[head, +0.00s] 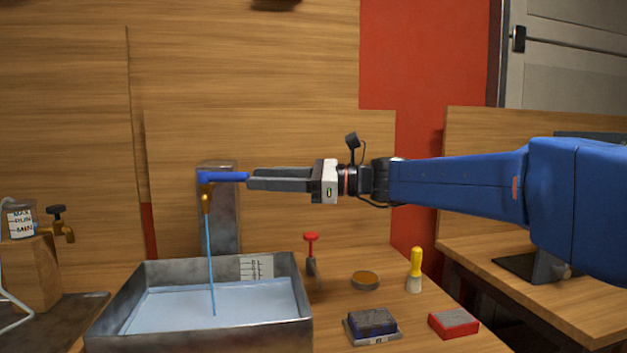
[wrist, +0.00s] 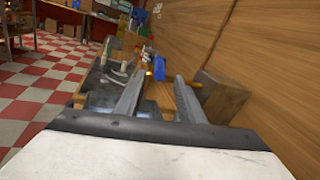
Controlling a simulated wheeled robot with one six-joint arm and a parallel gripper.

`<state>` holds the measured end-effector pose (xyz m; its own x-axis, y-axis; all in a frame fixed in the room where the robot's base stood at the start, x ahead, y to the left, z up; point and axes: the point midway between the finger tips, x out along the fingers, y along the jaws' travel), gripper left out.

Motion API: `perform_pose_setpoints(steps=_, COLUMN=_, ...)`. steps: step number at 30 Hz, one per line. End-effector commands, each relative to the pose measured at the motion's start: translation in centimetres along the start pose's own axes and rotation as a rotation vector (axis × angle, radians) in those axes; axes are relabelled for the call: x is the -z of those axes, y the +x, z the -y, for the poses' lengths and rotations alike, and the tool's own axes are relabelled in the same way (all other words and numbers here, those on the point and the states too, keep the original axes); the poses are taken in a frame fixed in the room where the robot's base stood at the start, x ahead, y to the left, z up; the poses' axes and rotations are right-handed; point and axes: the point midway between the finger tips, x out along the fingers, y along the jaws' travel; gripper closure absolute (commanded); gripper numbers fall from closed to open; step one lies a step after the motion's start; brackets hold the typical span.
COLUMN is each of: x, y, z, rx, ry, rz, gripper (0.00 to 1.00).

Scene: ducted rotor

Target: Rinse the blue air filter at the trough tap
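The blue air filter (head: 372,320) is a dark blue block on a small grey labelled tray on the bench, right of the trough. The metal trough (head: 300,335) holds shallow water. The brass trough tap (head: 206,203) stands over it with its blue lever (head: 222,177) pointing right, and a thin stream (head: 211,260) runs down into the water. My gripper (head: 250,180) is level with the lever, its fingertips at or very near the lever's right end. In the wrist view my gripper (wrist: 158,80) has its fingers apart, with blue (wrist: 160,66) showing just beyond them; I cannot tell if they touch.
A red block (head: 453,323), a yellow-handled brush (head: 415,270), a round tin (head: 365,280) and a red-topped tool (head: 311,250) stand on the bench right of the trough. A second brass tap (head: 62,225) with a labelled jar (head: 20,220) is at the left.

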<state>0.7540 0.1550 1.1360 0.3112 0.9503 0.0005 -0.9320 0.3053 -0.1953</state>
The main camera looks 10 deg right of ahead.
Motion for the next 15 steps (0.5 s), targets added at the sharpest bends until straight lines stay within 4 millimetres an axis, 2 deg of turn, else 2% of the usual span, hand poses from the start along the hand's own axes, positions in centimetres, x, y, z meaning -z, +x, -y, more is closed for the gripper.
perform_pose_setpoints(steps=15, x=0.0, y=-6.9, z=0.1, rx=0.003, ry=0.001, rz=-0.001, gripper=0.64)
